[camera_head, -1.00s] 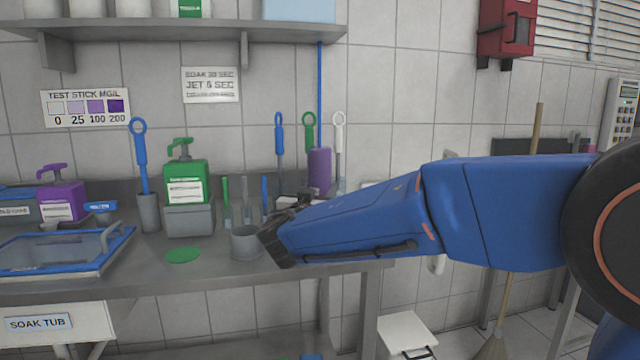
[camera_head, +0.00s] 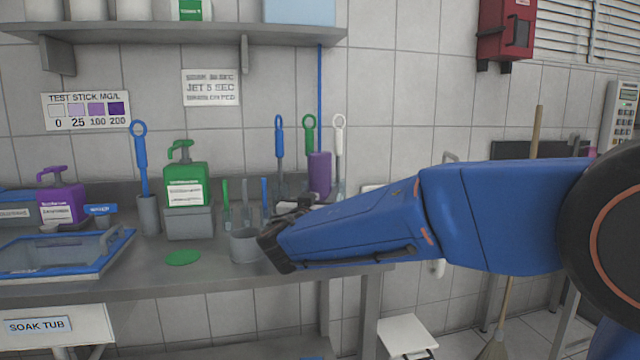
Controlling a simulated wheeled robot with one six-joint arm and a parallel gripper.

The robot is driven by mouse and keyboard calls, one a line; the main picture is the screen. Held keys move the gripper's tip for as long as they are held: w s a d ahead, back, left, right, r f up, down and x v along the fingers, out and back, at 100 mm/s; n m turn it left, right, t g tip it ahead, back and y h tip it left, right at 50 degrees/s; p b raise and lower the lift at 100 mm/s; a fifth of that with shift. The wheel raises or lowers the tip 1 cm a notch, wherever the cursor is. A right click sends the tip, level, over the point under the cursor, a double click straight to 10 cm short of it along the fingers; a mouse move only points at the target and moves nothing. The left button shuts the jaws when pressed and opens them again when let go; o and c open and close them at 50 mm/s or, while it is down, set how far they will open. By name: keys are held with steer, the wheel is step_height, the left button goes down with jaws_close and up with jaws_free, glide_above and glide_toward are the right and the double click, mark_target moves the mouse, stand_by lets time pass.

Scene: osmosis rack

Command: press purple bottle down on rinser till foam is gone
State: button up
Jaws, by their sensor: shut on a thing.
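A purple bottle (camera_head: 319,174), seen as a plain cylinder, stands upright at the back of the steel counter, just beyond my wrist. My gripper (camera_head: 297,207) shows only in part as small grey and dark pieces at the bottle's lower left; my blue arm hides the rest. It is shut, apparently on the lower part of the purple bottle, though the contact is hidden. The rinser under the bottle is hidden behind my arm, and no foam can be made out. A second purple container, a labelled pump dispenser (camera_head: 62,202), stands at the far left.
A grey cup (camera_head: 244,246) stands close to the left of my wrist. A green pump bottle (camera_head: 186,184), a brush holder (camera_head: 148,215) and several upright tools are behind. A shelf (camera_head: 180,33) hangs above.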

mark_target(317, 178)
steer(key=shift+f, duration=0.4)
stand_by(2.1)
steer(key=shift+r, duration=0.15)
stand_by(3.6)
steer(key=shift+r, duration=2.9)
